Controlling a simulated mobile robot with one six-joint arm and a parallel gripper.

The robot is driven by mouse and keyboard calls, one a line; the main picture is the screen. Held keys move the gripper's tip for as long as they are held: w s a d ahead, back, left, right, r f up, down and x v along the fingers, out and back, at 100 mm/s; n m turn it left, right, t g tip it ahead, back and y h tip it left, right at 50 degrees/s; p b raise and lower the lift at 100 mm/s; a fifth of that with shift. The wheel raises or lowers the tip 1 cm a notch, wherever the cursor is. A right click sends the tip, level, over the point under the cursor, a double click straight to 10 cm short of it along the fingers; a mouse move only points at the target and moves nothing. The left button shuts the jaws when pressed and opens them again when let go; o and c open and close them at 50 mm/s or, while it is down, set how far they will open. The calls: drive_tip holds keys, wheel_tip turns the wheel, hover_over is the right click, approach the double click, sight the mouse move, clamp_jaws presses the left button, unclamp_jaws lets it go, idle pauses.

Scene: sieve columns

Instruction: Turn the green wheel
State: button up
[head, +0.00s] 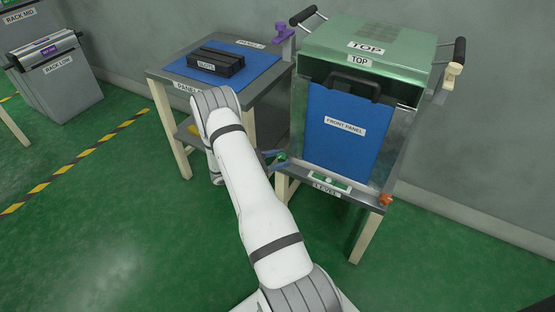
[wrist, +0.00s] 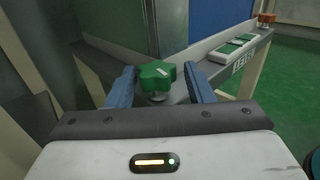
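The green wheel (wrist: 156,75) is a small lobed knob with a pale mark on top, in the middle of the wrist view. It sits at the near left corner of the cabinet's base and shows small in the head view (head: 282,156). My gripper (wrist: 160,80) has its blue fingers spread, one on each side of the wheel. Gaps show between the wheel and both fingers. In the head view my arm hides most of the gripper.
The cabinet has a blue front panel (head: 343,127) and a green top (head: 370,47). A green level (head: 330,182) lies on its base ledge, with an orange wheel (head: 386,199) at the right corner. A table (head: 165,75) with a black slotted block (head: 216,62) stands left.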

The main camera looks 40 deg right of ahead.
drive_tip(key=shift+o, duration=0.8)
drive_tip(key=shift+w, duration=0.1)
drive_tip(key=shift+a, duration=0.15)
drive_tip(key=shift+w+a+r, duration=0.1)
drive_tip(key=shift+w+a, duration=0.05)
drive_tip(key=shift+a, duration=0.15)
drive_tip(key=p+v, duration=0.1)
drive_tip(key=v, duration=0.6)
drive_tip(key=shift+p, duration=0.4)
